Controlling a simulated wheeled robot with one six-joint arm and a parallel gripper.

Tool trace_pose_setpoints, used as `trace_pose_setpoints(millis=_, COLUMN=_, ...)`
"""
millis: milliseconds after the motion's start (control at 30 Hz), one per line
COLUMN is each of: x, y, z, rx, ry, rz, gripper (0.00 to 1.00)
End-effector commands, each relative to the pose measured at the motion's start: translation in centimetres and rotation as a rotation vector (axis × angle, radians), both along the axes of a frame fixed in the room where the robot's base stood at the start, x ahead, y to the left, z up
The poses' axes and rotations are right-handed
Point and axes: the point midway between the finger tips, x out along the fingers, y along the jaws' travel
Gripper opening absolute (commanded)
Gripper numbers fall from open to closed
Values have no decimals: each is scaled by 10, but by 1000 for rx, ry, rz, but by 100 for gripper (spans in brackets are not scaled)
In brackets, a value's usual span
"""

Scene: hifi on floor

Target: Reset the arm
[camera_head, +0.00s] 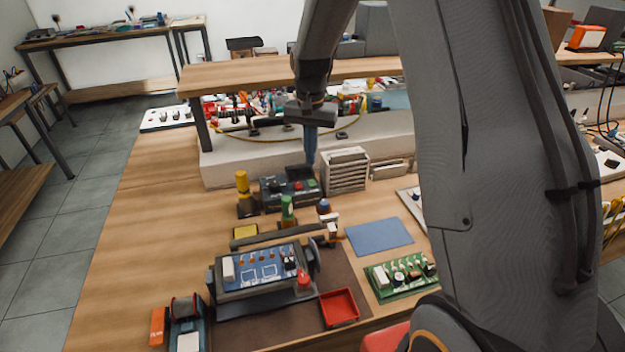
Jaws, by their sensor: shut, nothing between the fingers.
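My gripper (310,150) hangs from my arm in the upper middle of the head view. It points down above the back of the wooden workbench (150,215). Its narrow blue-grey fingers are together and hold nothing. They are in front of the raised light-coloured ledge, close to a stack of pale drawers (346,170) and a dark box with buttons (290,190); whether they touch either one I cannot tell. My arm's large grey links cover much of the right side of the view.
A blue circuit board on a stand (260,268), a red tray (339,307), a green board (400,275) and a blue mat (379,236) lie on the bench. A wooden shelf (240,76) crosses behind my gripper. The bench's left strip is clear.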

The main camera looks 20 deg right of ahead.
Motion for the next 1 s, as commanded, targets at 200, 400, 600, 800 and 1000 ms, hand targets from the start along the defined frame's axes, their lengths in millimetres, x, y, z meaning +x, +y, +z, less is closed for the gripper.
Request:
trace_pose_setpoints(millis=200, x=0, y=0, z=8, rx=0, ry=0, rz=0, gripper=0)
trace_pose_setpoints(millis=400, x=0, y=0, z=7, rx=0, ry=1, rz=0, gripper=0)
trace_pose_setpoints(millis=600, x=-1, y=0, z=8, rx=0, ry=0, rz=2, gripper=0)
trace_pose_setpoints(millis=800, x=-46, y=0, z=19, rx=-1, ry=-25, rz=101, gripper=0)
trace_pose_setpoints(millis=1000, x=-125, y=1, z=26, rx=-8, ry=-65, rz=270, gripper=0)
